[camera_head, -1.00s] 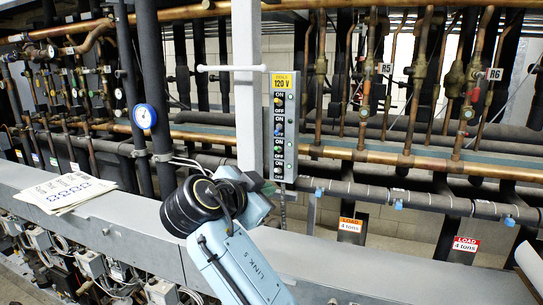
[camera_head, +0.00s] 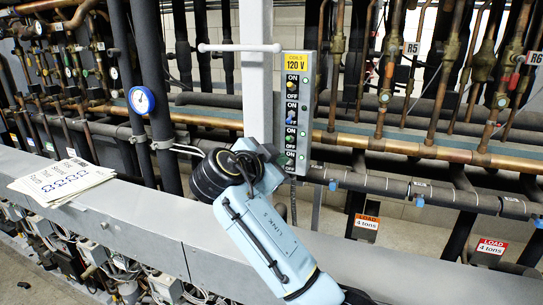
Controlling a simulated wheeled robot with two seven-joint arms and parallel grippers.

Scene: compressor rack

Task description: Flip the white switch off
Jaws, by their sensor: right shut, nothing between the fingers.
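A narrow grey switch panel (camera_head: 312,100) with a yellow "120 V" label stands upright right of the middle. It carries a column of small coloured switches between ON and OFF marks: yellow, blue and green ones show. My right arm rises from the bottom. Its gripper (camera_head: 274,153) is mostly hidden behind my wrist, beside the panel's lower left edge; contact is unclear. My left gripper is out of view.
A pale vertical post (camera_head: 256,90) stands left of the panel. Copper and dark pipes run behind. A blue-rimmed gauge (camera_head: 142,100) is at left. Papers (camera_head: 62,182) lie on the long grey beam (camera_head: 150,225), whose top is otherwise largely clear.

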